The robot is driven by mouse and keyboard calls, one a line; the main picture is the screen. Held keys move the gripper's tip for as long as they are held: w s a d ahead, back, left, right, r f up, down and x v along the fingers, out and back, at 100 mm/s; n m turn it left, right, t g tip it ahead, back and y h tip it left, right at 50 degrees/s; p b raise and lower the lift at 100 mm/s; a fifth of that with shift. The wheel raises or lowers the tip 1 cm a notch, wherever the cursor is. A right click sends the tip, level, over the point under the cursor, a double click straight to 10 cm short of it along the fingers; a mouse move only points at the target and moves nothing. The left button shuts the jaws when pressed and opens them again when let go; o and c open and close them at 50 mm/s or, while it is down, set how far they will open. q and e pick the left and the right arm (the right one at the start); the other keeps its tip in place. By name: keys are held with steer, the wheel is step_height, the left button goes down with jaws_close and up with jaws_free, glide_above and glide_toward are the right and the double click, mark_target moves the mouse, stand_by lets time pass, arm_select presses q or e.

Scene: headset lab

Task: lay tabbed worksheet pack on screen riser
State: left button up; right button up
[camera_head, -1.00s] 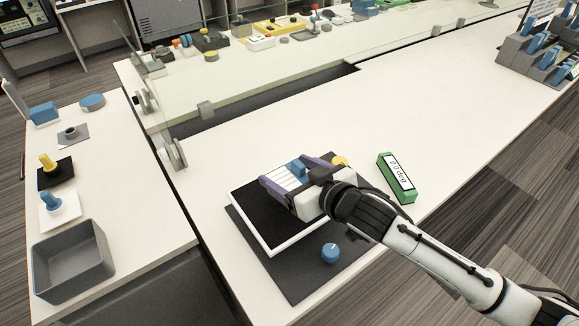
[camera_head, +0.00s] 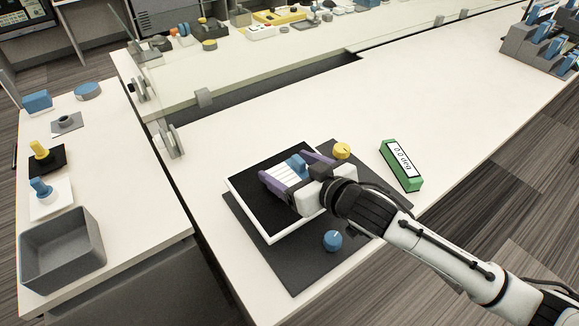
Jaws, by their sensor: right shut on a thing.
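My right gripper (camera_head: 287,172) reaches in from the lower right with its purple fingers on either side of the white worksheet pack (camera_head: 284,176). It is shut on the pack, whose blue tab (camera_head: 296,164) stands up near the palm. The pack is over the screen riser (camera_head: 262,208), which I take to be the black-topped platform with a white rim. I cannot tell whether the pack touches the riser's top. The gripper and wrist hide the riser's right part. My left gripper is not in view.
The riser is on a dark grey mat (camera_head: 291,276) with a yellow knob (camera_head: 342,150) and a blue knob (camera_head: 333,240). A green labelled block (camera_head: 401,166) lies to the right. A grey bin (camera_head: 62,250) stands on the left table.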

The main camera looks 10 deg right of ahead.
steer(key=shift+f+b, duration=0.3)
steer(key=shift+f, duration=0.3)
steer(key=o, duration=1.2)
steer(key=shift+c, duration=0.2)
